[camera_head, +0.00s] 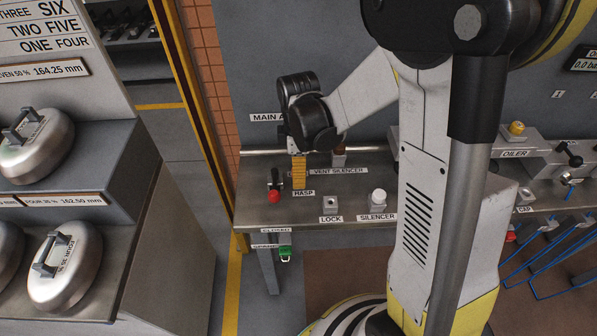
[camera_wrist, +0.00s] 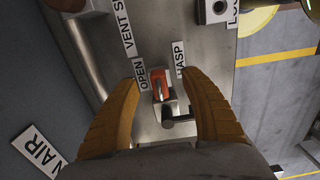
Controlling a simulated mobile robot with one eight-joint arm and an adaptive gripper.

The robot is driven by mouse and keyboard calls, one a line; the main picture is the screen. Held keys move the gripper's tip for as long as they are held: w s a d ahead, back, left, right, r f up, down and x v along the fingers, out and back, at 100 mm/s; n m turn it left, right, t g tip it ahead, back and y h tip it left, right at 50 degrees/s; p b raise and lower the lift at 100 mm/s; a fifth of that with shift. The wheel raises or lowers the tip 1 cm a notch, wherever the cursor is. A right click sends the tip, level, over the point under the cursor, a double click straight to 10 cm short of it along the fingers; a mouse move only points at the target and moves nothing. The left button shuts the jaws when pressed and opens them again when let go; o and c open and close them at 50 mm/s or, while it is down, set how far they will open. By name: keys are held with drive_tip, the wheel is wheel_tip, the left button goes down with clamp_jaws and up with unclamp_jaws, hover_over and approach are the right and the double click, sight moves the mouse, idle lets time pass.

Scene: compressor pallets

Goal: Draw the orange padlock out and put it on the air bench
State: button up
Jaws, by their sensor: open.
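The orange padlock (camera_wrist: 162,84) shows in the wrist view at a small metal fitting, between the OPEN and HASP labels. My gripper (camera_wrist: 159,78) is open, with one yellow-orange finger on each side of the padlock and a visible gap to both. In the head view my gripper (camera_head: 299,182) points down over the bench behind the HASP label, and I cannot make out the padlock clearly there. The air bench (camera_head: 252,212) is the grey metal bench; its top also shows in the wrist view (camera_wrist: 207,50).
A black lever (camera_wrist: 178,122) stands close to the padlock. A red knob (camera_head: 274,196) is left of my gripper in the head view. LOCK (camera_head: 331,204) and SILENCER (camera_head: 377,197) fittings stand to the right. A green item (camera_head: 285,253) hangs below the bench's front edge.

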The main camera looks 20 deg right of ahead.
idle(0.4)
clamp_jaws()
drive_tip(key=shift+r, duration=0.2)
drive_tip(key=shift+r+p, duration=2.25)
drive_tip(key=shift+r, duration=0.6)
